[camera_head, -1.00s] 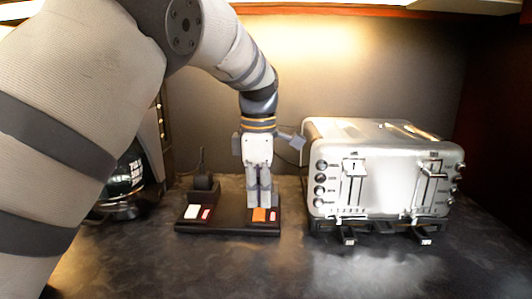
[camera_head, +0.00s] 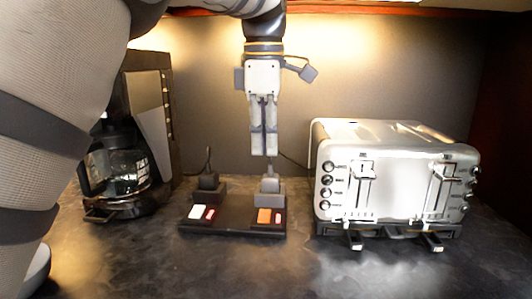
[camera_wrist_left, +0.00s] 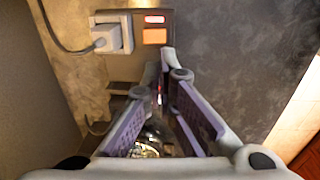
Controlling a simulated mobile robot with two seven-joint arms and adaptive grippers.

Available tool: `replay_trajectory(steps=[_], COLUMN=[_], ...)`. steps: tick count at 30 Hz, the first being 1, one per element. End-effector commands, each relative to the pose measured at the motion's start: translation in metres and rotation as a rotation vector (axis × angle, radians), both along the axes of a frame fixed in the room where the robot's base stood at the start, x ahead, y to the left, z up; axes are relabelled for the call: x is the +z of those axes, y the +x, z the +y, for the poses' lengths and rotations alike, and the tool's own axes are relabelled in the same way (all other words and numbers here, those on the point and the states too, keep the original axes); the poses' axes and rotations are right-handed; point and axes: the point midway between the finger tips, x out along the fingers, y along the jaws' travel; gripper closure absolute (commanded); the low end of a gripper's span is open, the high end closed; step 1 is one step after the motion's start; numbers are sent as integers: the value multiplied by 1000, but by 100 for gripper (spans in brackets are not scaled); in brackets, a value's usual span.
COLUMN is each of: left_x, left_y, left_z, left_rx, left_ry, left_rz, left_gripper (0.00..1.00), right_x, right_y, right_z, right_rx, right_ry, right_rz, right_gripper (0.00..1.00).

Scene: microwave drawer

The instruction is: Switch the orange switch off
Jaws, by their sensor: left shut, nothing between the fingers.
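The orange switch (camera_head: 264,215) is on the right half of a black power strip (camera_head: 237,225) on the counter. A small red indicator (camera_head: 279,216) beside it looks bright. In the left wrist view the orange switch (camera_wrist_left: 155,36) and its glowing red indicator (camera_wrist_left: 155,19) show near the top. My left gripper (camera_head: 264,153) points down above the strip, clear of the switch. Its fingers are shut and empty; the fingertips also show in the left wrist view (camera_wrist_left: 162,65). A white switch (camera_head: 196,212) with a red indicator (camera_head: 210,213) is on the strip's left half. My right gripper is out of view.
Plugs (camera_head: 207,182) (camera_head: 269,185) stand in the strip behind the switches. A silver toaster (camera_head: 395,180) is to the right, and a coffee maker (camera_head: 150,130) is to the left. The counter (camera_head: 260,270) in front is clear.

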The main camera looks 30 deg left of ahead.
Motion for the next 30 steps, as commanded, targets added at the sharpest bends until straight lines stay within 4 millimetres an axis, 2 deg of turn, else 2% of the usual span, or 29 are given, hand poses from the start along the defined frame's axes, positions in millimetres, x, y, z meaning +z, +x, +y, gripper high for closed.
replay_trajectory(steps=[4, 14, 17, 30], left_x=[1, 0, -12, -106], left_y=[6, 7, 8, 18], left_z=[4, 4, 5, 9], left_rx=[-3, -3, -4, -4], left_ry=[14, 20, 19, 19], left_rz=[-39, -45, -43, -42], left_gripper=[100, 100, 100, 100], right_x=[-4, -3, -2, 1], right_y=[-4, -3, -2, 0], right_z=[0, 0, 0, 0], right_rx=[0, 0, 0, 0], right_ry=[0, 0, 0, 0], right_rz=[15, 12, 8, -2], right_gripper=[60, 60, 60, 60])
